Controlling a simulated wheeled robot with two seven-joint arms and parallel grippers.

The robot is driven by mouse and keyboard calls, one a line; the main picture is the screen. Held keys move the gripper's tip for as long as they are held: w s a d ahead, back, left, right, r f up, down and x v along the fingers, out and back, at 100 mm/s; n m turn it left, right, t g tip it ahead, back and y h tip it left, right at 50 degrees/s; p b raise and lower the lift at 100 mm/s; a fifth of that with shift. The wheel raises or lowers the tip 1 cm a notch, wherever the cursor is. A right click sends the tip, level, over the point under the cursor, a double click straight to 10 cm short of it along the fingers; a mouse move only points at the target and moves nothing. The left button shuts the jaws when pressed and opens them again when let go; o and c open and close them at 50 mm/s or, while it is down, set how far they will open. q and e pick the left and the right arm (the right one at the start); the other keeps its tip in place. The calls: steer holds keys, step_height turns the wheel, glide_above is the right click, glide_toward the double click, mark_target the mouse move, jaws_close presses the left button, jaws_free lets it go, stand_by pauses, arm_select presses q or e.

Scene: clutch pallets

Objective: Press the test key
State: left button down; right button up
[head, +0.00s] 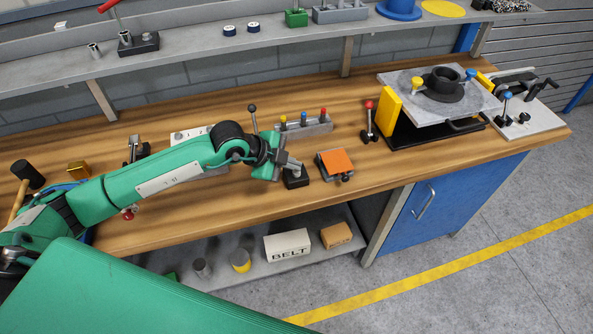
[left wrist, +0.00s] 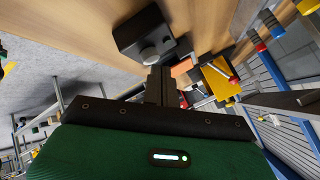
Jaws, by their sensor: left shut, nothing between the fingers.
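A small black box (head: 296,182) stands near the front edge of the wooden bench, left of an orange-topped block. In the left wrist view the black box (left wrist: 138,28) shows a round grey key (left wrist: 148,54) on its face. My left gripper (head: 293,168) is shut and empty, with its fingertips over the box in the head view, hiding part of it. In the left wrist view the shut fingers (left wrist: 158,72) end close beside the grey key. I cannot tell whether they touch it. My right gripper is not in view.
The orange-topped block (head: 337,161) stands just right of the box. Behind are a grey block with coloured pegs (head: 305,127) and a red-knobbed lever (head: 369,120). A grey plate with a black ring part (head: 444,84) stands at right. Some bare wood lies between them.

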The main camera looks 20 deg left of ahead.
arm_select(q)
steer(key=shift+f+b, duration=0.3)
steer(key=shift+f, duration=0.2)
stand_by(0.7)
steer(key=shift+r, duration=0.1)
steer(key=shift+r+p, duration=0.8)
steer(key=shift+r, duration=0.05)
step_height(320, 180, up, 5)
steer(key=p, duration=0.4)
stand_by(0.6)
